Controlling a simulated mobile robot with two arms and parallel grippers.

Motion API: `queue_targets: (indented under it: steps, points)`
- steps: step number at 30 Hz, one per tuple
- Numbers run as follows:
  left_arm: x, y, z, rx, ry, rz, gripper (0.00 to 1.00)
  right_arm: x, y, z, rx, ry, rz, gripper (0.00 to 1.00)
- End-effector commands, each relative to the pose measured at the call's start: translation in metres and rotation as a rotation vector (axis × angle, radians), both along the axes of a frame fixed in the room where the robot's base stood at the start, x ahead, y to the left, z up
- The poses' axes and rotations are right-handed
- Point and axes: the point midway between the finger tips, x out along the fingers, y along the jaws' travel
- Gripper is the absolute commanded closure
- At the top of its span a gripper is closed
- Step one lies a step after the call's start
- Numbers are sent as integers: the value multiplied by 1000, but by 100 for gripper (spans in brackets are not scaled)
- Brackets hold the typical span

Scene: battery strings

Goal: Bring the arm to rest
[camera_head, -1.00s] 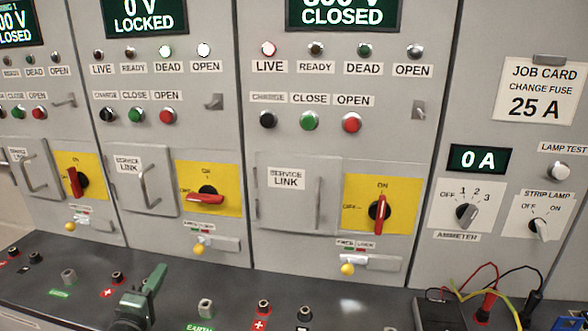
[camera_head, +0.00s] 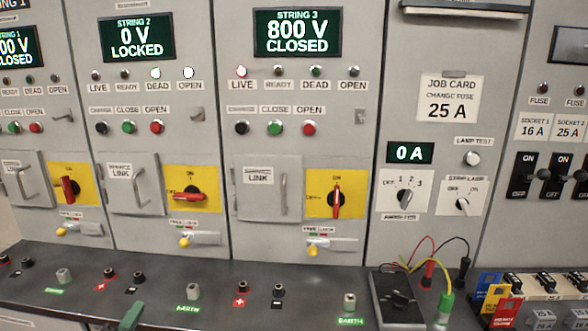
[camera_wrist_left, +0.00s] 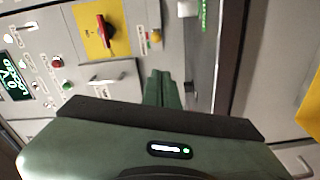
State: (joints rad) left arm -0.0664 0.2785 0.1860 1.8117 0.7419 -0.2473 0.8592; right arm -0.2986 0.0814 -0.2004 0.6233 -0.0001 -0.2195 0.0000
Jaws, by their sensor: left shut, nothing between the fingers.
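My left gripper (camera_head: 132,315) shows only as a green tip at the bottom edge of the head view, in front of the dark bench ledge. In the left wrist view its green fingers (camera_wrist_left: 160,88) are together with nothing between them. They point toward a cabinet front with a yellow switch plate (camera_wrist_left: 98,30) and a door handle (camera_wrist_left: 108,80), apart from both. The rest of the left arm is out of the head view. My right gripper is in neither view.
The ledge (camera_head: 150,290) carries several sockets, a black meter (camera_head: 398,298) with leads, and coloured tags (camera_head: 497,300) at the right. Behind it stand the string 2 panel (camera_head: 130,65), reading 0 V LOCKED, and string 3 panel (camera_head: 298,75), reading 800 V CLOSED.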

Motion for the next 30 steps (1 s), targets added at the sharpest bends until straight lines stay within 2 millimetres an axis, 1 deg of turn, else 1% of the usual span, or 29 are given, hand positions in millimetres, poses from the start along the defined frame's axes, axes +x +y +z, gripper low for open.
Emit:
queue_targets:
  steps: [1, 5, 8, 11, 14, 17, 18, 20, 21, 25, 30]
  points:
    - [-3, -8, -6, 25, 24, -17, 100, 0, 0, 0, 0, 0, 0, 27]
    - [-13, -29, -22, 108, 91, -66, 100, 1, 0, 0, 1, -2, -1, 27]
    - [-25, -49, -39, 191, 158, -116, 100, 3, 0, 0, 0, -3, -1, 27]
    - [-42, -71, -58, 296, 237, -179, 100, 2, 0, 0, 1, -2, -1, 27]
    - [-68, -96, -82, 427, 335, -263, 100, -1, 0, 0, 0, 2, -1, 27]
    - [-105, -122, -108, 590, 453, -369, 100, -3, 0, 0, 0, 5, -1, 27]
    - [-123, -131, -118, 660, 504, -416, 100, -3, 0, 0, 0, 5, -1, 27]
    - [-149, -141, -130, 760, 574, -484, 100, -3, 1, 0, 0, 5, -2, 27]
    - [-166, -146, -137, 819, 618, -527, 100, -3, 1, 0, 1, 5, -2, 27]
    - [-213, -155, -151, 969, 736, -644, 100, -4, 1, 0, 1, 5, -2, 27]
    - [-264, -157, -157, 1105, 853, -767, 100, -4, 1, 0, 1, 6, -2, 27]
